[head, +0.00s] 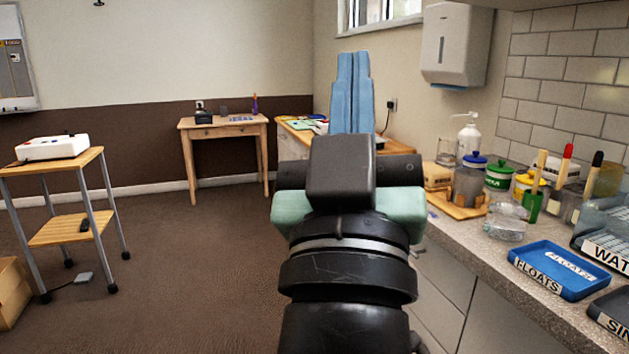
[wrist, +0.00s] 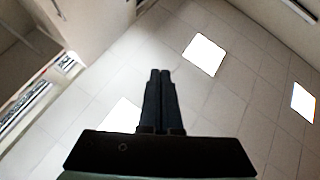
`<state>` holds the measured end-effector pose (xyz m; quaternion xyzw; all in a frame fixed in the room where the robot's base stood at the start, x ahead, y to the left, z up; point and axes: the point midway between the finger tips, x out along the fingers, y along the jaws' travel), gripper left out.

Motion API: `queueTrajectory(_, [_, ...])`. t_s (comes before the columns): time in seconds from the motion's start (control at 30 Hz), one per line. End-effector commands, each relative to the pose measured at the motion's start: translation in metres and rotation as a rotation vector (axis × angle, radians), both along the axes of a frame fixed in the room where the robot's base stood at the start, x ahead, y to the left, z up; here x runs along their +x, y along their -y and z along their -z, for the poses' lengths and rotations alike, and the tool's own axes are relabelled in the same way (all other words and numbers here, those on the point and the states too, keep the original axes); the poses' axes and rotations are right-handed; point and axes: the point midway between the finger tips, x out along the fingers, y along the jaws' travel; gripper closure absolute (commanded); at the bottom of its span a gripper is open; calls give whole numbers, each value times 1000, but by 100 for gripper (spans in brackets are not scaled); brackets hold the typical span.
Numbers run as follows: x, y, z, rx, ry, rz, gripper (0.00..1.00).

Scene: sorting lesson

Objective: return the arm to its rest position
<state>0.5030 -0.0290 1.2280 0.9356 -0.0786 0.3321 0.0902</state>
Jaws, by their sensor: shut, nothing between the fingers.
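My gripper (head: 353,92) is in the middle of the head view, with its two blue fingers pointing up and lying side by side. In the wrist view my gripper (wrist: 160,76) shows as two dark fingers together, with nothing between them. The wrist camera looks up at a tiled ceiling with bright square panels. My arm rises from the bottom of the head view and hides part of the counter and the wooden surface behind it.
At right, a counter (head: 480,262) holds a blue FLOATS tray (head: 559,284), a dark tray (head: 612,309), paint pots and a pump bottle (head: 468,137). A trolley (head: 58,234) stands at left and a wooden desk (head: 222,131) at the back. Floor between them is clear.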

Motion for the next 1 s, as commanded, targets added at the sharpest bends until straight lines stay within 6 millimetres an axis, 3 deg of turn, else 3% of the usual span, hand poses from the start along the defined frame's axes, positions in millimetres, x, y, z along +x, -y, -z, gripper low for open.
queueTrajectory(0.03, [-25, -13, -18, 40, 57, -80, 100])
queueTrajectory(0.13, [-72, -33, -44, 110, 145, -236, 100])
queueTrajectory(0.2, [-65, -30, -71, 108, 132, -225, 100])
queueTrajectory(0.37, [-64, -30, -112, 105, 131, -220, 100])
queueTrajectory(0.8, [-63, -30, -244, 102, 130, -217, 100])
queueTrajectory(1.0, [-63, -30, -288, 103, 129, -217, 100])
